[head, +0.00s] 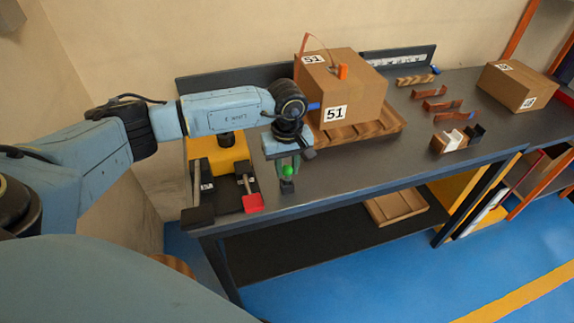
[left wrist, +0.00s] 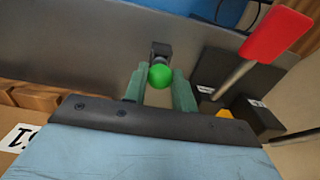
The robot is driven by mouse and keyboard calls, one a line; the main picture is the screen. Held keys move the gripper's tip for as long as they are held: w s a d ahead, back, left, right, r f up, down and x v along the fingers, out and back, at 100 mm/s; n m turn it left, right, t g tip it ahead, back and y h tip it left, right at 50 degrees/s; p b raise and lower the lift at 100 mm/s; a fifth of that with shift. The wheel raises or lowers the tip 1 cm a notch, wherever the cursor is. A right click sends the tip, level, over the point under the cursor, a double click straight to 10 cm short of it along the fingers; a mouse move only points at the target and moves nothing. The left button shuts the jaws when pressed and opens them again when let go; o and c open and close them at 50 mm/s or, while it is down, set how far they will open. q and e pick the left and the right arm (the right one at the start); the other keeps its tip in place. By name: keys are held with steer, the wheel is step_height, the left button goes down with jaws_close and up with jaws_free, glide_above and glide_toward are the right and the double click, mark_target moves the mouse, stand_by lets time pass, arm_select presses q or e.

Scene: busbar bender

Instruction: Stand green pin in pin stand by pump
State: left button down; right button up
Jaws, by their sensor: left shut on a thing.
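My left gripper (head: 288,168) is above the front left part of the workbench, its fingers pointing down. It is shut on the green pin (head: 288,171), whose round green head shows between the fingers. The green head also shows in the left wrist view (left wrist: 160,76), between the two green fingers. A small dark block (head: 288,187), seemingly the pin stand, is directly below the head; it also shows in the left wrist view (left wrist: 160,50). The pin's shaft is hidden, so I cannot tell whether it is in the stand. My right gripper is not in view.
The yellow and black machine, seemingly the pump (head: 222,157), is left of the gripper, with a red-ended lever (head: 252,202) close by. A large carton (head: 350,90) on a wooden pallet is behind right. Copper bars (head: 435,105) and another carton (head: 519,87) are farther right. The bench's front middle is clear.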

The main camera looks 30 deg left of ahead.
mark_target(288, 167)
arm_select(q)
steer(key=shift+f+b, duration=0.55)
steer(key=shift+f, duration=0.15)
steer(key=c, duration=1.1)
jaws_free()
steer(key=shift+o, duration=0.2)
steer(key=shift+r, duration=0.35)
step_height(288, 167, up, 13)
steer(key=shift+f, duration=0.15)
steer(key=shift+d+p, duration=0.1)
steer(key=shift+p, duration=0.2)
